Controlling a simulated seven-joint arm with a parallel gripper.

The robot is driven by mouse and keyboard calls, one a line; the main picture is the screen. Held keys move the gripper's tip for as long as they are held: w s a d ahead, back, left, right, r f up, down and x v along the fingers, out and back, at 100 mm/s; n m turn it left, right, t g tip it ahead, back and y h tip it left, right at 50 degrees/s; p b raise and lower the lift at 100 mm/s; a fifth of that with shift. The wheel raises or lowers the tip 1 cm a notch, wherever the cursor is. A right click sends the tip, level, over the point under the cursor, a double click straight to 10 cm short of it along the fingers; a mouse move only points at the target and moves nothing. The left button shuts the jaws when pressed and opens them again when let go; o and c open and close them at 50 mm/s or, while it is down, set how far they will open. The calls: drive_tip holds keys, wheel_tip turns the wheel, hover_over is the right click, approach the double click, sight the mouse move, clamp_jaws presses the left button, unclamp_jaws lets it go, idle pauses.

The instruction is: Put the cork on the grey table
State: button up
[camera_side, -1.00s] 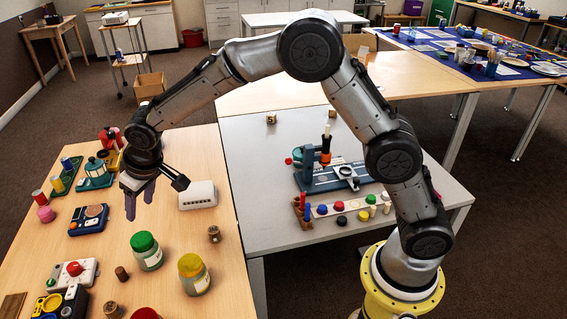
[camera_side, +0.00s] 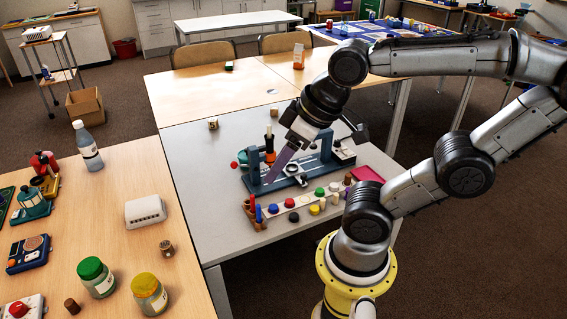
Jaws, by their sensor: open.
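A small brown cylinder (camera_side: 72,306), which looks like the cork, stands on the wooden table (camera_side: 120,226) at the lower left, beside a green-lidded jar (camera_side: 97,279). The grey table (camera_side: 222,228) stands to the right of the wooden one. My gripper (camera_side: 272,178) points down over the grey table, in front of the blue press-like device. It is open, with nothing seen between its fingers. The fingers overlap in this view, so the gap is hard to see. The gripper is well away from the brown cylinder, to its upper right.
The blue device (camera_side: 262,187) and a white strip with coloured knobs (camera_side: 302,209) fill the right part of the grey table. Its left front is clear. Two small wooden blocks lie at its back. A yellow-lidded jar (camera_side: 149,294) and a white box (camera_side: 145,212) stand on the wooden table.

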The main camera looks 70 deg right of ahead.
drive_tip(key=shift+o, duration=0.4)
drive_tip(key=shift+s+f, duration=0.2)
drive_tip(key=shift+s, duration=0.25)
